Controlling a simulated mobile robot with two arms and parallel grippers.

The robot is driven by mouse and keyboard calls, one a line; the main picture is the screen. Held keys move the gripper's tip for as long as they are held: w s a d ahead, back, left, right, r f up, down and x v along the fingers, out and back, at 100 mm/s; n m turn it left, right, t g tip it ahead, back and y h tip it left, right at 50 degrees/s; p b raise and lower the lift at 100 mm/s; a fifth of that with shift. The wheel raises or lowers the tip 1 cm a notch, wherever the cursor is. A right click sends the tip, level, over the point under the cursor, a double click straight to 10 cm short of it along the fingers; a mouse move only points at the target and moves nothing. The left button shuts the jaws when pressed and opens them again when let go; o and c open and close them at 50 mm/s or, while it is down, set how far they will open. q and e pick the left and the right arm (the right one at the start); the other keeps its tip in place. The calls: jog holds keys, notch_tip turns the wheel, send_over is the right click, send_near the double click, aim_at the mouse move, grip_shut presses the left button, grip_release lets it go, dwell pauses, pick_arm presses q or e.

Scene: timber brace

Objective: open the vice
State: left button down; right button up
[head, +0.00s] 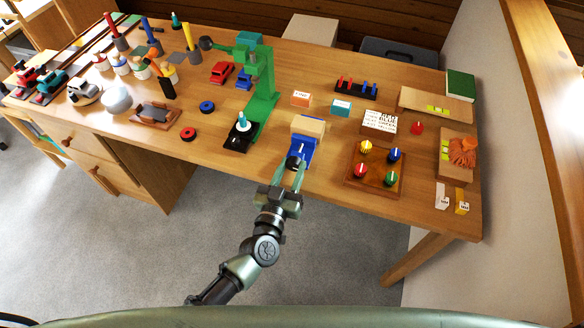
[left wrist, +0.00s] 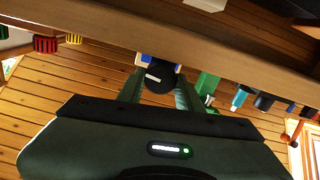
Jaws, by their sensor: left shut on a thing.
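The blue vice (head: 308,149) stands at the front edge of the workbench, with a pale wooden block (head: 308,126) at its top. Its dark round handle (head: 292,162) faces the front of the bench. My left gripper (head: 296,172) reaches up from below the bench edge and is shut on the handle. In the left wrist view the dark handle (left wrist: 158,79) sits between the two fingers of my left gripper (left wrist: 158,92), with a bit of blue behind it. Whether the block is clamped tight cannot be told. My right gripper is not in view.
A green drill press (head: 263,85) stands just left of the vice. A wooden board with coloured knobs (head: 376,172) lies close on its right. Toy cars, pots and tools crowd the bench's left side. The floor before the bench (head: 150,240) is clear.

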pick_arm(q)
jog(key=n+b, duration=0.1)
jog(key=n, duration=0.4)
jog(key=shift+a+n, duration=0.1)
jog(key=shift+n, duration=0.3)
dwell(0.4)
jog(key=c, duration=0.9)
grip_release()
jog(key=shift+c, duration=0.2)
